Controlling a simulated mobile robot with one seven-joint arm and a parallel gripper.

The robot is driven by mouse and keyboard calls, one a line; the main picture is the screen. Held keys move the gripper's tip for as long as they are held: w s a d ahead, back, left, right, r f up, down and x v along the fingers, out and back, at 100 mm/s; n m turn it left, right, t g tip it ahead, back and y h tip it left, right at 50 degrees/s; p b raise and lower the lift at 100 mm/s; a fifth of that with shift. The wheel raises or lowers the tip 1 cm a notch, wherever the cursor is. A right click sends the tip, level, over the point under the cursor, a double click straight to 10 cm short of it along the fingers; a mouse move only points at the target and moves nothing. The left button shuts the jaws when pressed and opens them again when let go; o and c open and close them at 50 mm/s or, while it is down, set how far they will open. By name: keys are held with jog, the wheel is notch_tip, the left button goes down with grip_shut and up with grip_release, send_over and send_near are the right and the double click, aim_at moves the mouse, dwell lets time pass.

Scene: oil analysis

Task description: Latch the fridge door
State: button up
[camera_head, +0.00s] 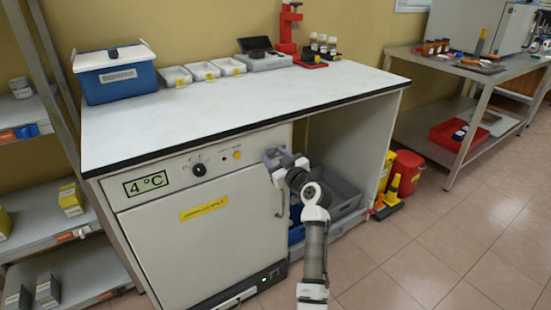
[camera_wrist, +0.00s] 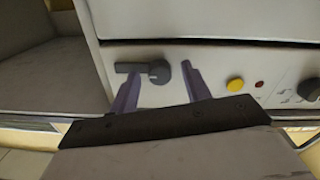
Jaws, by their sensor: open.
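The white fridge (camera_head: 205,245) stands under the left part of the counter. Its door looks closed, with a bar handle (camera_head: 281,200) at its right edge. A dark grey turn latch (camera_wrist: 158,73) sits on the panel in the wrist view, with its lever lying sideways and pointing left. My gripper (camera_head: 272,157) is open in front of the panel, near its upper right corner. In the wrist view my gripper (camera_wrist: 160,78) has one finger on each side of the latch knob, and the lever reaches toward the left finger. I cannot tell whether they touch. The gripper hides the latch in the head view.
A yellow button (camera_wrist: 235,84), a red button (camera_wrist: 259,84) and a dial (camera_head: 199,170) are on the same panel. The counter (camera_head: 240,100) overhangs above. Right of the fridge is an open bay with a grey bin (camera_head: 340,190).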

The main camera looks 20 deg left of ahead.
jog(key=c, duration=1)
jog(key=m+p, duration=0.1)
jog(key=m, duration=0.3)
jog(key=shift+r, duration=0.1)
jog(key=m+p, duration=0.1)
jog(key=m, duration=0.4)
jog(key=shift+g+p, duration=0.3)
jog(key=shift+p, duration=0.05)
jog(key=m+p, duration=0.2)
jog(key=m, duration=0.3)
jog(key=shift+r+p, duration=0.1)
jog(key=shift+p, duration=0.3)
jog(key=shift+m+p, duration=0.9)
jog(key=shift+m, duration=0.8)
